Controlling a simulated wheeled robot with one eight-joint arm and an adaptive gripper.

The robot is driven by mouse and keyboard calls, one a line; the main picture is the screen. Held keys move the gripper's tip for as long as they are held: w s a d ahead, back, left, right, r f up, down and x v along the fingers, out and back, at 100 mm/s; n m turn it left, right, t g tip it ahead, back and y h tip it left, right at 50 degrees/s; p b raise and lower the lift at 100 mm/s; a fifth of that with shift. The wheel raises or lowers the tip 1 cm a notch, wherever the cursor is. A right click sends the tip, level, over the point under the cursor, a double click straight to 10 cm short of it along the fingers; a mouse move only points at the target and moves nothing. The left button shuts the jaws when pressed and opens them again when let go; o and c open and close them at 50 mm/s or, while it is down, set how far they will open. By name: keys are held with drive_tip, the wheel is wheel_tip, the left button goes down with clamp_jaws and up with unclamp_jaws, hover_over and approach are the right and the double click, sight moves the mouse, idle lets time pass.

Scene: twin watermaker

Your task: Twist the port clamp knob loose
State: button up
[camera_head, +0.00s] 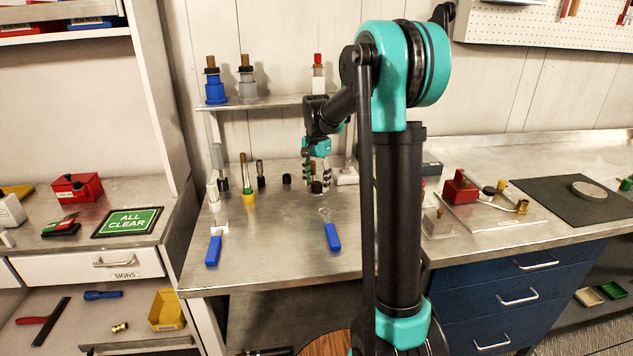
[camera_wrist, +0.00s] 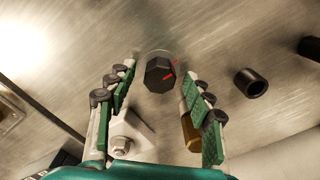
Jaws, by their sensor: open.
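A black faceted knob (camera_wrist: 158,75) with a red mark at its right side shows in the wrist view, just beyond and between my fingertips. I take it as the port clamp knob. My gripper (camera_wrist: 156,82) is open, with one green-padded finger on each side, and holds nothing. In the head view my gripper (camera_head: 316,172) points down over the back of the steel bench, right above a dark knob (camera_head: 317,187). I cannot tell whether the fingers touch it. What the knob is fixed to is mostly hidden.
Near the knob are a white block with a bolt (camera_wrist: 122,146), a brass cylinder (camera_wrist: 191,132) and a black hollow cylinder (camera_wrist: 251,82). Two blue-handled tools (camera_head: 214,249) (camera_head: 333,237) lie at the bench front. A raised shelf (camera_head: 275,101) stands behind.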

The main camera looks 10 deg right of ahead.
drive_tip(key=shift+c, duration=0.2)
drive_tip(key=c, duration=1.1)
drive_tip(key=shift+n, duration=0.3)
drive_tip(key=n, duration=0.3)
drive_tip(key=shift+n, duration=0.4)
drive_tip(key=n, duration=0.4)
drive_tip(key=shift+n, duration=0.3)
drive_tip(key=n, duration=0.4)
drive_tip(key=shift+d, duration=0.1)
drive_tip(key=n, duration=0.4)
drive_tip(key=shift+n, duration=0.6)
